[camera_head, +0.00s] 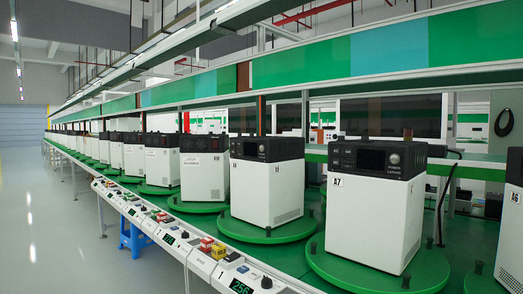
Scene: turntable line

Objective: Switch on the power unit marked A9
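No unit in view has a label that I can clearly read as A9. A white power unit with a black top, marked A7 (365,210), stands on a green turntable at the right. A unit marked A6 (511,225) is cut off by the right edge. Left of A7 stands a similar unit (266,185), and further left another (203,172); their labels are too small to read with certainty. Whether any unit is switched on cannot be told. My gripper is not in view.
Green turntables (268,231) line the bench, with more units receding to the left. A sloped control rail (203,262) with red and yellow buttons and green displays runs along the front. A blue stool (134,238) stands under the bench. The grey floor (45,230) at left is clear.

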